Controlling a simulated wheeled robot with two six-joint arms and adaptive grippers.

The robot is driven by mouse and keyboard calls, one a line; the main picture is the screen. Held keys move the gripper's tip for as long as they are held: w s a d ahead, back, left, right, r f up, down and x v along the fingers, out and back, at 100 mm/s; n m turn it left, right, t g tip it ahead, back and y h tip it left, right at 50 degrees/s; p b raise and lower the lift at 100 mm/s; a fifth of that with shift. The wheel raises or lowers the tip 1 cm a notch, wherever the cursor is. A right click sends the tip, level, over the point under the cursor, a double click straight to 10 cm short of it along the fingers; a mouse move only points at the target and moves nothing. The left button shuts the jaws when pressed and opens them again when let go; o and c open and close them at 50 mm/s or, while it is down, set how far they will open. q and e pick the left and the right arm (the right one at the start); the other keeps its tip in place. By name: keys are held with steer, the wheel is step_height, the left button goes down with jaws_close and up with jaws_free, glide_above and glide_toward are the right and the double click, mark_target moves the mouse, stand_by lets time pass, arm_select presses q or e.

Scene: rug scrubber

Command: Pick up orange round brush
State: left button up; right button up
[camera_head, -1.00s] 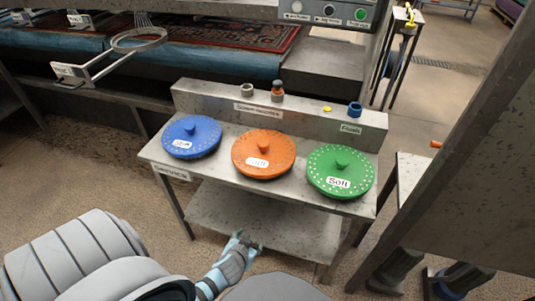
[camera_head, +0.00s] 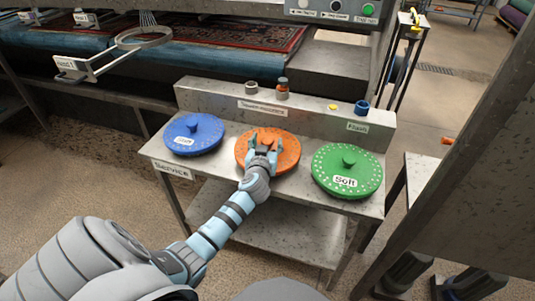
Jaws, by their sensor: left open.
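The orange round brush (camera_head: 288,155) lies flat on the grey service table (camera_head: 230,160), between the blue and green ones. My left gripper (camera_head: 264,140) is over the middle of the orange brush, at its central knob. Its jaws are open and hide the knob and the brush's label. I cannot tell whether the fingers touch the brush. My right gripper is not in view.
A blue round brush (camera_head: 193,134) lies to the left and a green round brush (camera_head: 347,171) to the right. Small fittings (camera_head: 282,90) stand on the raised back ledge. A dark metal panel (camera_head: 470,150) fills the right side.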

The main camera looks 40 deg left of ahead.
arm_select(q)
steer(key=shift+w+a+f, duration=0.15)
steer(key=shift+w, duration=0.1)
steer(key=shift+s, duration=0.1)
jaws_close()
